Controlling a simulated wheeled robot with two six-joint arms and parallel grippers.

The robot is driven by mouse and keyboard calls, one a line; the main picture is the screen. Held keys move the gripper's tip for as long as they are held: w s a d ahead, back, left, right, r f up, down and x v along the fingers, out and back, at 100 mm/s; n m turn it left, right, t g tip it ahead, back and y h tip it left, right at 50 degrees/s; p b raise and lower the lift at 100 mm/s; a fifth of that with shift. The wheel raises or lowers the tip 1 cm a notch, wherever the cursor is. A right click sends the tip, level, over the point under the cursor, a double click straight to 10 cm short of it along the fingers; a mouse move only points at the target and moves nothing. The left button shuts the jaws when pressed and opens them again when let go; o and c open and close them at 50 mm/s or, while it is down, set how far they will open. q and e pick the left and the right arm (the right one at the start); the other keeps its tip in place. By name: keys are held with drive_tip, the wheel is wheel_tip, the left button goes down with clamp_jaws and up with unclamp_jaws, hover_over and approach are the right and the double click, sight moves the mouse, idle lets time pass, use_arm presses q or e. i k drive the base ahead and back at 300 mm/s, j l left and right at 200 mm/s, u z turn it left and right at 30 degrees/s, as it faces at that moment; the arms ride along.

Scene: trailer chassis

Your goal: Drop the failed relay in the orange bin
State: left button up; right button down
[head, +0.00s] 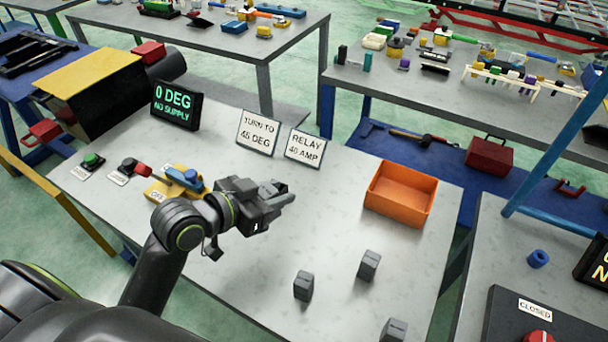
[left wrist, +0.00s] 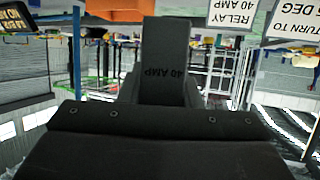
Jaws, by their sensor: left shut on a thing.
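My left gripper (head: 272,200) is shut on a dark grey relay (left wrist: 164,45), held above the table. In the left wrist view the relay is upright between the jaws and reads "40 AMP". In the head view it is hard to tell apart from the dark fingers. The orange bin (head: 393,212) is an open box on the table, to the right of my left gripper and apart from it. Its visible floor is empty. My right gripper is not in view.
Grey blocks stand on the table (head: 240,272) at the front: one (head: 303,286), another (head: 369,265) and a third (head: 393,330). Signs (head: 305,147) stand behind the gripper. A yellow and blue device (head: 174,184) is left of it. The tabletop between gripper and bin is clear.

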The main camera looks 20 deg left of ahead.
sight(401, 193)
drive_tip(key=j, duration=0.5)
drive_tip(key=i+j+z, duration=0.15)
drive_tip(key=j, duration=0.35)
drive_tip(key=z, duration=1.35)
